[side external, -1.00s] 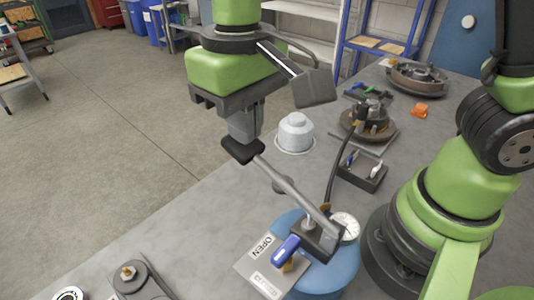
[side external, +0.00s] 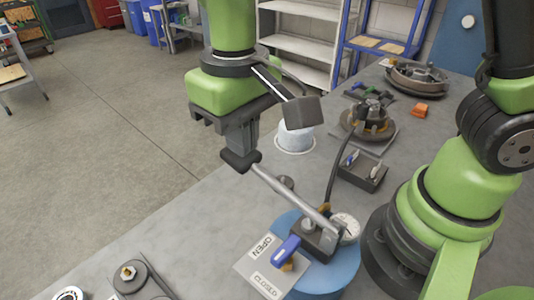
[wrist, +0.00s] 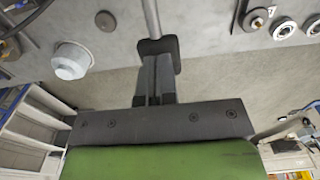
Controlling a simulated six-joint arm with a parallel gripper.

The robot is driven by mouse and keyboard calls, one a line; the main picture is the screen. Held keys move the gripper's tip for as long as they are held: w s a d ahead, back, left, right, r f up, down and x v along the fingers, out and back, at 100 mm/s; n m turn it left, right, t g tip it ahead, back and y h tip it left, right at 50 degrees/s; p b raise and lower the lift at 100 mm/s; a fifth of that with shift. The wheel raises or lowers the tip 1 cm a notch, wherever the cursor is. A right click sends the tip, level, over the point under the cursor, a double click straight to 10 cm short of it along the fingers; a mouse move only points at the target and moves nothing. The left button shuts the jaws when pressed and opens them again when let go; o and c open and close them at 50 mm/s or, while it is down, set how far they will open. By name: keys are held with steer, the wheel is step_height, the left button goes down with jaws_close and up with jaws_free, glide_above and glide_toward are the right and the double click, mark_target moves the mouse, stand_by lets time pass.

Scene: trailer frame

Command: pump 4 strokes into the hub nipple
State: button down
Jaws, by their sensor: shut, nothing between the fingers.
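The pump, with a dark head (side external: 313,238), sits on a blue drum (side external: 340,277). Its grey lever (side external: 290,195) slants up and left to a black grip (side external: 236,161). My gripper (side external: 241,148) is shut and empty, its fingertips right at the top of the grip; whether they touch is hard to tell. The wrist view shows the closed fingers (wrist: 155,85) against the black grip (wrist: 157,46). A dark hose (side external: 333,165) runs from the pump toward the hub (side external: 368,121); the nipple itself is too small to make out. A round gauge (side external: 345,227) sits beside the pump head.
A blue valve handle (side external: 286,249) lies by an OPEN/CLOSED plate (side external: 262,262), nearer CLOSED than OPEN is unclear. A white pot (side external: 296,137) stands behind my gripper. A small tray (side external: 362,171), an orange piece (side external: 419,110) and a drum part (side external: 417,77) are farther back.

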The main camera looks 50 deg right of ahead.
mark_target(241, 163)
steer(key=shift+w+f, duration=0.15)
steer(key=shift+f, duration=1)
steer(key=shift+f, duration=1.3)
step_height(241, 163, up, 12)
steer(key=s, duration=0.1)
steer(key=shift+r, duration=0.25)
stand_by(0.5)
